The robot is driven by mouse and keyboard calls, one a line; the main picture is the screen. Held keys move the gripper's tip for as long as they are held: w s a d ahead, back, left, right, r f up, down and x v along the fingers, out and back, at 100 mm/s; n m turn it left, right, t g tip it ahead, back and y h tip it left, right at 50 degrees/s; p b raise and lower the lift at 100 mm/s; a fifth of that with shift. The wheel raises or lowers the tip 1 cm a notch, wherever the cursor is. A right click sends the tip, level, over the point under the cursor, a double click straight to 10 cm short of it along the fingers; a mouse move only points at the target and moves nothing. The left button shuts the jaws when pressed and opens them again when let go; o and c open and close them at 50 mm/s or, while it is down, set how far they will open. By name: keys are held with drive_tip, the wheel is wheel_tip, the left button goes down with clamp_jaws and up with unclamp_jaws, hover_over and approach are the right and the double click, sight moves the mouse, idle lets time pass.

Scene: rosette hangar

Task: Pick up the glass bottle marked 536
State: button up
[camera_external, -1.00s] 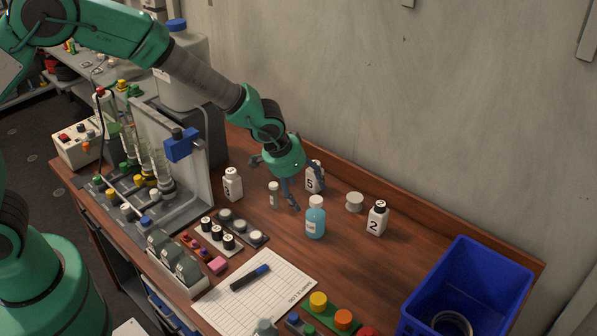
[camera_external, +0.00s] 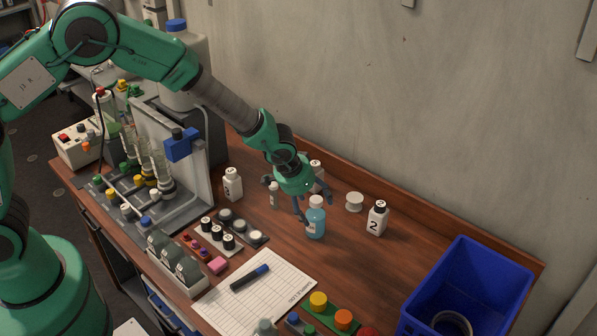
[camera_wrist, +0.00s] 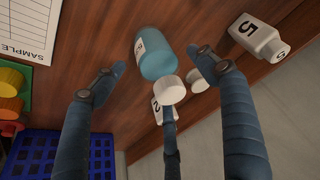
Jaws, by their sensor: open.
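A glass bottle (camera_external: 315,222) with blue contents, a white cap and a white label stands upright on the wooden table. The marking on its label is too small to read. It also shows in the wrist view (camera_wrist: 158,58), between the fingers and slightly beyond their tips. My gripper (camera_external: 315,206) is open and close above the blue bottle, with a finger on either side of its cap in the external view. My gripper (camera_wrist: 155,62) holds nothing. I cannot tell whether a finger touches the bottle.
White bottle 5 (camera_wrist: 258,38) stands close behind my gripper. White bottle 2 (camera_external: 377,218) and a white round cap (camera_external: 355,202) are to the right. A small vial (camera_external: 274,196) and another white bottle (camera_external: 232,184) are left. A blue crate (camera_external: 480,262) stands front right.

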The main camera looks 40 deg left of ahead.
drive_tip(key=shift+x, duration=2.65)
drive_tip(key=shift+a, duration=0.1)
drive_tip(key=shift+r, duration=0.1)
drive_tip(key=c, duration=1.5)
